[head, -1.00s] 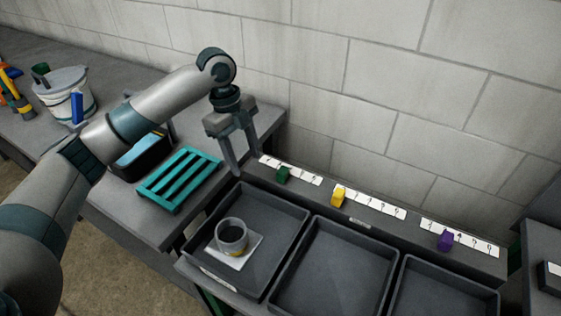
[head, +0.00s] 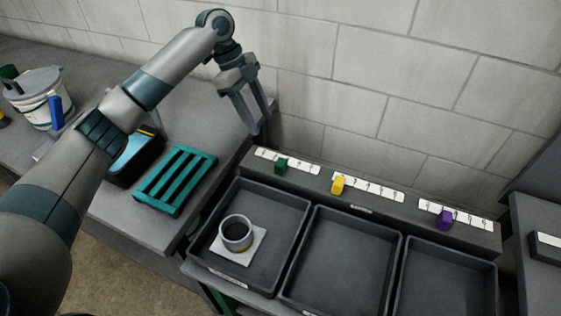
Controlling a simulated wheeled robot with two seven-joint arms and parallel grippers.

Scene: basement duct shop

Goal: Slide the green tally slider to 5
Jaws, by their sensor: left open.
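The green tally slider (head: 281,166) is a small green block at the left-hand white number strip (head: 304,167) on the ledge behind the trays. It sits a little left of the strip's middle; the numbers are too small to read. My left gripper (head: 261,124) is open and empty, with its fingers pointing down. It is above and behind the left end of that strip, apart from the slider. My right gripper is not in view.
A yellow slider (head: 338,184) and a purple slider (head: 444,219) sit at their own strips to the right. Dark trays (head: 340,265) stand in front; the left one holds a cup (head: 236,233). A teal rack (head: 175,180) and white bucket (head: 43,97) are left. A block wall rises behind.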

